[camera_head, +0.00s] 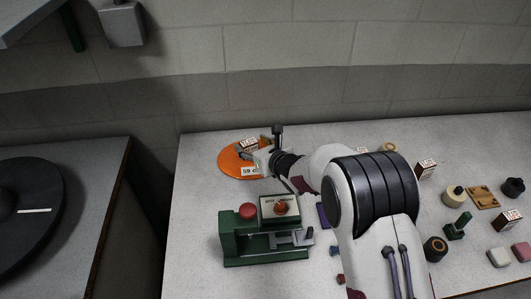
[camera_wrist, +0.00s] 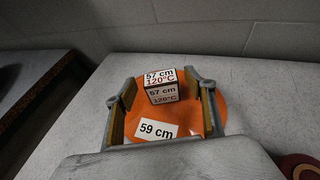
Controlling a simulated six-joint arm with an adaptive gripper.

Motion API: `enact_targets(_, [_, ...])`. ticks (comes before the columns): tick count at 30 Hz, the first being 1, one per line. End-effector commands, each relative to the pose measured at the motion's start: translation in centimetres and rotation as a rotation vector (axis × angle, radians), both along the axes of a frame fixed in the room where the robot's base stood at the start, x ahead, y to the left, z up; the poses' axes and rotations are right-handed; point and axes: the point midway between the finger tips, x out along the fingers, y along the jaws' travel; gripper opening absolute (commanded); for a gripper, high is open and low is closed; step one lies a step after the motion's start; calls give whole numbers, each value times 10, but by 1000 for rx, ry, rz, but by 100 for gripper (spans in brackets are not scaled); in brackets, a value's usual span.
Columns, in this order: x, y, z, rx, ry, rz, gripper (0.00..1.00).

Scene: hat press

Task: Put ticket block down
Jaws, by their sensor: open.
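The ticket block (camera_wrist: 163,94) is a small white cube with dark edges, printed "57 cm 120°C". It appears to sit upright on an orange round disc (camera_wrist: 204,128) that carries a "59 cm" label. My gripper (camera_wrist: 164,84) is open, with one finger on each side of the block and a visible gap to each. In the head view the block (camera_head: 248,145) shows at the far left of the table on the disc (camera_head: 229,162). My gripper (camera_head: 262,153) reaches over the disc's right side there, partly hiding it.
A green press (camera_head: 233,243) with a red knob (camera_head: 247,211) stands in front of the disc. Similar printed blocks (camera_head: 425,169) and several small items lie at the right. A wall (camera_head: 330,92) runs behind the table. Table left of the press is clear.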

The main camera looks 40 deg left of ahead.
Motion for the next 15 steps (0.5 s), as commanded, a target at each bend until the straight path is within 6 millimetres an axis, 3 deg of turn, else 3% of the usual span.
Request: enact_targets(15, [-18,-43,20,1,0,0,54])
